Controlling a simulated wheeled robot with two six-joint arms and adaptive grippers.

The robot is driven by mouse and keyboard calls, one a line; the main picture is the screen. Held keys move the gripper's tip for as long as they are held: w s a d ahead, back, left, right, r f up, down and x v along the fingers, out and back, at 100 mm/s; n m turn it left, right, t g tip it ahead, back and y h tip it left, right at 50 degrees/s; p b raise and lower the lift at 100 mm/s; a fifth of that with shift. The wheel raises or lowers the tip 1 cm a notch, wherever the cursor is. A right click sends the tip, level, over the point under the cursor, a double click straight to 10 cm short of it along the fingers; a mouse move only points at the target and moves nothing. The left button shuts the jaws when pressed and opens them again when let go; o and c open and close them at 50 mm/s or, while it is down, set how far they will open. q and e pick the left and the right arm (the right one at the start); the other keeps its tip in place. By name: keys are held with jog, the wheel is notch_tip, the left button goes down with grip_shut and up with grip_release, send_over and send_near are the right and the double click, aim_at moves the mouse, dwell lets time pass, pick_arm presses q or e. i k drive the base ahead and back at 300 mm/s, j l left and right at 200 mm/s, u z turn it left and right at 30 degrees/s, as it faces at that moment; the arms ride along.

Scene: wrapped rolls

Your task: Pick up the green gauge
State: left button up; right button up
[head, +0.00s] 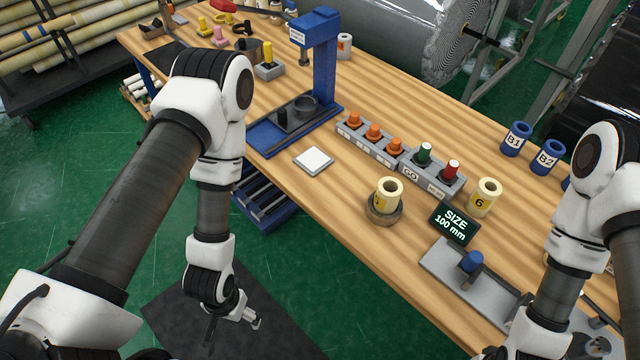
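The green gauge (424,153) stands upright in a grey rack (408,173) marked "GO", in the middle of the wooden table. A red gauge (450,169) stands just to its right in the same rack. My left gripper (246,318) hangs low in front of the table, over a dark floor mat, well away from the green gauge. It is too small to tell whether its fingers are open. My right gripper (492,354) is mostly cut off at the bottom edge, and its fingers are not clear. Neither gripper touches the gauge.
Orange-topped pieces (374,131) fill the rack's left part. A cream roll in a round holder (384,209), a roll marked 6 (485,197) and a "SIZE 100 mm" display (455,222) stand close in front and right. A blue press (318,60) stands to the left.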

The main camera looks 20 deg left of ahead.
aim_at(421, 159)
jog(key=k+j, duration=0.25)
jog(key=i+j, duration=0.15)
jog(key=j, duration=0.15)
jog(key=i+j, duration=0.2)
jog(key=j, duration=0.15)
jog(key=i+j, duration=0.15)
jog(key=j, duration=0.15)
jog(key=u, duration=0.05)
